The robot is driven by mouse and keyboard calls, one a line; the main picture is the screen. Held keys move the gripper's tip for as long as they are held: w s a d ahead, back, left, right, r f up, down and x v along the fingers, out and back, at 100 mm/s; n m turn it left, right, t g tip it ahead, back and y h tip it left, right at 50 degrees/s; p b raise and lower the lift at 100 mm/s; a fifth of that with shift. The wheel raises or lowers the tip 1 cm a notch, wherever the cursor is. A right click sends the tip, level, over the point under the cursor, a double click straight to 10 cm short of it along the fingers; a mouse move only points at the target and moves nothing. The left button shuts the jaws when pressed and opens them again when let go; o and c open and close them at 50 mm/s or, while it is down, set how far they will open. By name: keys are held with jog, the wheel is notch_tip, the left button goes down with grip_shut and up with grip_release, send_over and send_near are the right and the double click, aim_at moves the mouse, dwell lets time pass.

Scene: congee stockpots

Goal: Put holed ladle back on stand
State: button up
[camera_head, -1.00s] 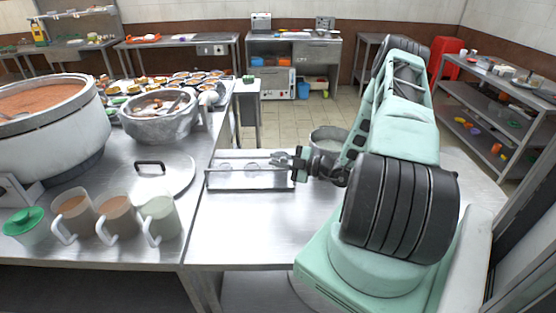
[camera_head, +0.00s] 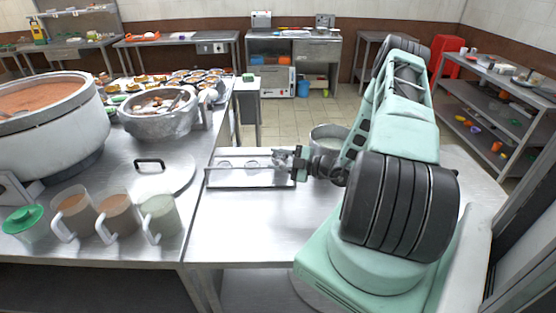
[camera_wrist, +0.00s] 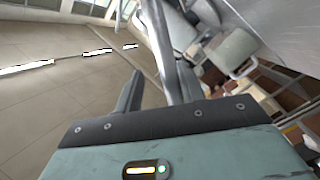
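The stand (camera_head: 236,184) is a low metal rack on the steel table, left of my gripper in the head view. Round shiny ladle parts (camera_head: 253,165) show along it; which one has holes cannot be told. My gripper (camera_head: 296,162) is at the stand's right end. In the wrist view my gripper (camera_wrist: 160,88) has its dark fingers apart. A shiny metal rod (camera_wrist: 162,35), probably a ladle handle, runs down close to the right finger, with a gap between it and the left finger. The rod's lower end is hidden.
A flat lid (camera_head: 178,178) and several jugs (camera_head: 117,217) are left of the stand. A large stockpot (camera_head: 45,130) and a metal bowl (camera_head: 157,120) stand behind them. A round pot (camera_head: 327,134) is behind my gripper. The table front (camera_head: 250,228) is clear.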

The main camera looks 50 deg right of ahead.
jog(key=b+v, duration=0.5)
jog(key=v, duration=1.2)
jog(key=shift+s, duration=0.2)
jog(key=shift+d, duration=0.1)
